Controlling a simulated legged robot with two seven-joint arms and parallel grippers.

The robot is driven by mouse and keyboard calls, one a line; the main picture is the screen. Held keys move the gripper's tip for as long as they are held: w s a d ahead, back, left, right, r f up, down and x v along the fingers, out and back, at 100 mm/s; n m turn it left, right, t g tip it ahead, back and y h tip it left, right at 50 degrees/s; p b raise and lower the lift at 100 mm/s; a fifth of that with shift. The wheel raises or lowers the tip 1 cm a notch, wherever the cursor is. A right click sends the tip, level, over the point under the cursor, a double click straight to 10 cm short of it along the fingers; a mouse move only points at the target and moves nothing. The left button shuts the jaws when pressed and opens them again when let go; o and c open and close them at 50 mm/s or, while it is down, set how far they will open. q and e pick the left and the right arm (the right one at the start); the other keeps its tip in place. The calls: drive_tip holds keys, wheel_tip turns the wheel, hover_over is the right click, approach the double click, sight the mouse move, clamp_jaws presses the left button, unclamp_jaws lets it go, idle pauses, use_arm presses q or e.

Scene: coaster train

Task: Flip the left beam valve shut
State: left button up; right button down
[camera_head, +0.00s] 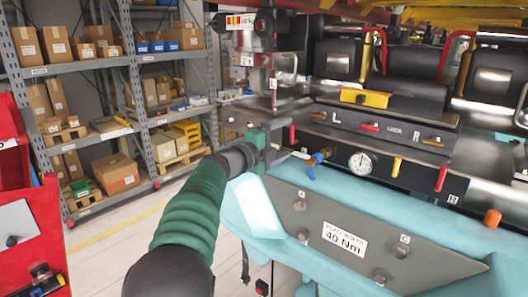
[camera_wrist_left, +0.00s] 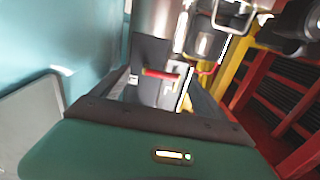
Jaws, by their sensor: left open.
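The beam on the coaster car carries a blue-handled valve (camera_head: 315,162) with a brass-coloured body, left of a round gauge (camera_head: 361,162). A red handle (camera_head: 292,135) sits just up and left of it. I cannot tell for sure which is the left beam valve. My left gripper (camera_head: 272,150) is open, at the beam's left end, a little left of both handles; its fingertips are partly hidden. In the left wrist view, a red handle (camera_wrist_left: 160,74) on a grey plate shows beyond the gripper's green body (camera_wrist_left: 150,150), apart from it. My right gripper is not in view.
The light-blue car body with a grey bolted plate (camera_head: 345,240) lies below the beam. More red and yellow levers, including a yellow one (camera_head: 396,166), stand to the right. A steel post (camera_head: 272,80) rises behind the gripper. Shelves (camera_head: 90,70) and a red cabinet (camera_head: 30,200) stand left.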

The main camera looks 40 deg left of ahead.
use_arm(q)
drive_tip(key=s+a+b, duration=0.1)
drive_tip(key=s+b, duration=0.1)
drive_tip(key=s, duration=1.2)
drive_tip(key=shift+s+a+b, duration=0.15)
drive_tip(key=shift+a+b, duration=0.15)
drive_tip(key=shift+b, duration=0.05)
drive_tip(key=shift+f, duration=0.1)
drive_tip(key=shift+f, duration=0.1)
